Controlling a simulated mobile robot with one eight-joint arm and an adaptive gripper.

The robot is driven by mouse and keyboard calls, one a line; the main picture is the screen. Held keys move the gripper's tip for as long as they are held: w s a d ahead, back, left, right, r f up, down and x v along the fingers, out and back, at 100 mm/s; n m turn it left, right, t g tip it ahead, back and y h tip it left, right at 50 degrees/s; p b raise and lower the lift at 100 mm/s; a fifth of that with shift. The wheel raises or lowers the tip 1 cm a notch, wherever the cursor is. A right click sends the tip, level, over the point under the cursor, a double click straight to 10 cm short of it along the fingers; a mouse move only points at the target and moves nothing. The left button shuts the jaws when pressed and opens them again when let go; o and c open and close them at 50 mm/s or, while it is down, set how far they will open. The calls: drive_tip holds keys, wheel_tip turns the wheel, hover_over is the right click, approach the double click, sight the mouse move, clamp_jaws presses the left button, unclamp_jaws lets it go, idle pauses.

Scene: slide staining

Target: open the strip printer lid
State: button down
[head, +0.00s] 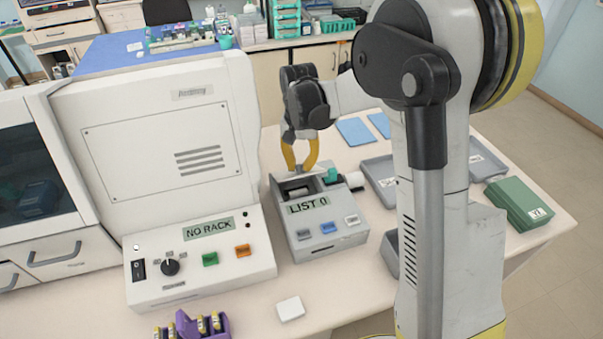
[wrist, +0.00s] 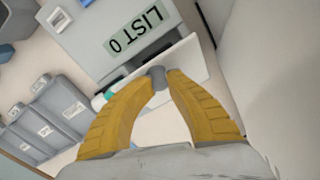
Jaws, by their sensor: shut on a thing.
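The strip printer (head: 322,237) is a grey box on the bench, with a "LIST 0" display and several buttons on its sloped front. Its lid (wrist: 191,62) shows in the wrist view as a pale panel tilted up from the body, with a dark gap beside it. The head view shows the printer's top compartment uncovered, with a pale roll inside. My gripper (head: 299,166) is at the back of the printer, its yellow fingers pointing down. In the wrist view its fingertips (wrist: 158,80) are shut on the lid's small grey knob (wrist: 156,73).
A large white machine (head: 160,140) with a "NO RACK" panel (head: 208,229) stands close on the left. Grey trays (head: 378,170) and a green box (head: 519,204) lie to the right. A purple rack (head: 190,325) and a white block (head: 290,308) are in front.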

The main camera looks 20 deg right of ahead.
drive_tip(key=shift+w+r, duration=0.35)
drive_tip(key=shift+w, duration=0.3)
drive_tip(key=shift+w+r, duration=0.35)
drive_tip(key=shift+w, duration=0.25)
drive_tip(key=shift+w+a+r, duration=0.1)
drive_tip(key=shift+w+r, duration=0.1)
drive_tip(key=shift+w, duration=0.4)
drive_tip(key=shift+w+r, duration=0.15)
drive_tip(key=shift+w, duration=2.5)
